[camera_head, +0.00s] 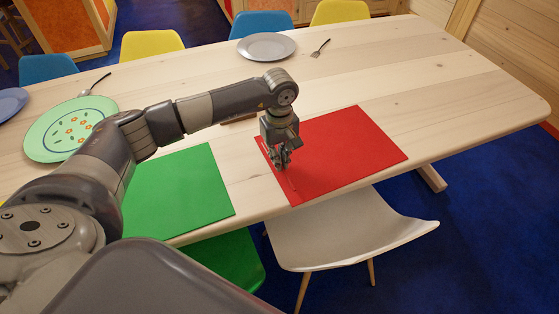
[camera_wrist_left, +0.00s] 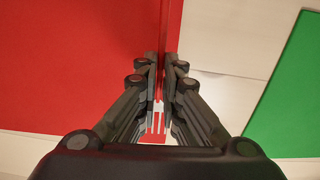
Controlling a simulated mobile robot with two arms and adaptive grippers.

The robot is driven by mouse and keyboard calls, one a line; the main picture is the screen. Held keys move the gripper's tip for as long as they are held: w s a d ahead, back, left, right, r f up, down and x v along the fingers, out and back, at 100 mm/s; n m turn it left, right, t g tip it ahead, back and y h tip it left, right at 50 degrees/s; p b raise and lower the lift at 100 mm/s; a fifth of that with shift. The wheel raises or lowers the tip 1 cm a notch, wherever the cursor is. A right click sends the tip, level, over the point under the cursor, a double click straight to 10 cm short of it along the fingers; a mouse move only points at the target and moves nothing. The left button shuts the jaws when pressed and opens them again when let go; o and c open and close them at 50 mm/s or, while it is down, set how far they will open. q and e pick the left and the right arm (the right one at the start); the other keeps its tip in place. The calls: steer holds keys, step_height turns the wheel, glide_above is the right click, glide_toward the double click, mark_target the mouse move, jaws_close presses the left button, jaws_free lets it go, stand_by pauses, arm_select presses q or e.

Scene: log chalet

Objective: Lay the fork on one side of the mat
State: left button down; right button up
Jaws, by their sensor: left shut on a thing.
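My left gripper (camera_head: 281,160) points down over the left edge of the red mat (camera_head: 345,148). It is shut on a thin, pale and reddish piece that looks like the fork (camera_head: 291,182). In the left wrist view the fingers (camera_wrist_left: 161,68) close around it, and a striped end, like tines (camera_wrist_left: 155,122), shows between them. The piece runs along the mat's edge; the fingers hide most of it. I cannot tell whether it touches the mat or the table. My right gripper is not in view.
A green mat (camera_head: 185,190) lies left of the red one, with bare wood between. A green patterned plate (camera_head: 68,130) is further left. A grey plate (camera_head: 266,46) and another fork (camera_head: 320,48) lie across the table. A white chair (camera_head: 345,230) stands in front.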

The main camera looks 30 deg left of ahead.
arm_select(q)
step_height(320, 180, down, 2)
steer(key=shift+f, duration=0.2)
steer(key=c, duration=1.8)
jaws_free()
steer(key=shift+o, duration=0.2)
steer(key=shift+r, duration=0.1)
